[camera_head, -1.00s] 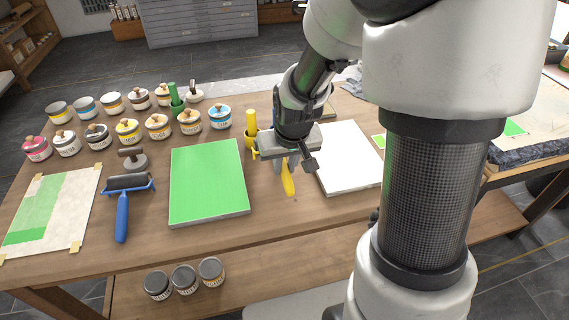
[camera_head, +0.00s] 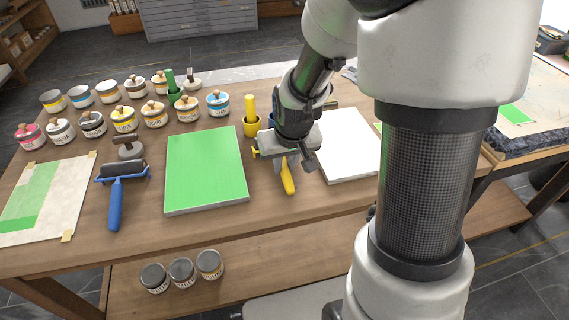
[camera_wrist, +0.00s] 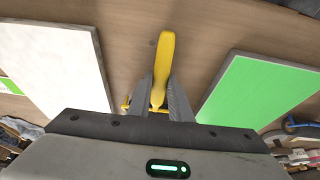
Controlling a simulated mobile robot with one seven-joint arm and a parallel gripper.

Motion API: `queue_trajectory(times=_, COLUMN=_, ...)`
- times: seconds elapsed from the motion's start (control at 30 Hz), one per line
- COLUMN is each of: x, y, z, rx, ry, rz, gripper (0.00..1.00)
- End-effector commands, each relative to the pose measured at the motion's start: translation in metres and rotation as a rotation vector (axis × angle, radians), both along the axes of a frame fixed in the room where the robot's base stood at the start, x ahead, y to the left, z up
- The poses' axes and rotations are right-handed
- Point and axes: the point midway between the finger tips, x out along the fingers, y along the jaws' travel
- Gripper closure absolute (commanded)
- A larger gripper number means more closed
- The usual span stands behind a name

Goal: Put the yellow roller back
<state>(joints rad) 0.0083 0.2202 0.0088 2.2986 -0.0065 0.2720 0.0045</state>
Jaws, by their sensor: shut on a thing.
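The yellow roller's handle (camera_head: 287,178) shows below my gripper (camera_head: 284,163), pointing toward the table's front edge. My gripper is shut on it, between the green slab and the white slab. In the wrist view the handle (camera_wrist: 164,65) sits between the two grey fingers (camera_wrist: 165,92), with a bit of yellow frame beside the left finger. More yellow shows at the left side of my gripper in the head view. The roller's drum is hidden by my gripper. I cannot tell how far the roller is above the table.
The green slab (camera_head: 205,168) lies left and the white slab (camera_head: 347,146) right. A yellow cup with an upright yellow handle (camera_head: 250,118) stands close behind my gripper. A blue roller (camera_head: 116,190) lies left, near a stand (camera_head: 128,149). Several ink jars (camera_head: 123,119) stand at the back left.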

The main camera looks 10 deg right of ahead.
Motion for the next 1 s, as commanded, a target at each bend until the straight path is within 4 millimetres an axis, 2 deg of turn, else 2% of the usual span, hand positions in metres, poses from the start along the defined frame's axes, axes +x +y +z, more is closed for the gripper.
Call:
queue_trajectory(times=0.03, x=0.0, y=0.0, z=-0.001, rx=0.0, ry=-0.002, rz=0.0, gripper=1.0)
queue_trajectory(times=0.07, x=0.0, y=0.0, z=0.0, rx=0.0, ry=-0.002, rz=0.0, gripper=0.79)
queue_trajectory(times=0.1, x=0.001, y=0.0, z=0.0, rx=0.0, ry=-0.002, rz=0.0, gripper=0.72)
queue_trajectory(times=0.17, x=0.0, y=0.0, z=0.0, rx=0.0, ry=-0.001, rz=0.0, gripper=0.62)
queue_trajectory(times=0.2, x=0.0, y=0.0, z=0.0, rx=0.0, ry=-0.001, rz=0.0, gripper=0.6)
queue_trajectory(times=0.43, x=0.0, y=0.0, z=-0.001, rx=0.0, ry=0.001, rz=0.0, gripper=0.6)
queue_trajectory(times=0.57, x=-0.002, y=0.0, z=0.007, rx=0.0, ry=-0.001, rz=0.0, gripper=0.6)
queue_trajectory(times=0.67, x=-0.007, y=0.0, z=0.021, rx=0.0, ry=-0.002, rz=0.0, gripper=0.6)
queue_trajectory(times=1.0, x=-0.034, y=0.0, z=0.1, rx=0.0, ry=-0.006, rz=0.0, gripper=0.6)
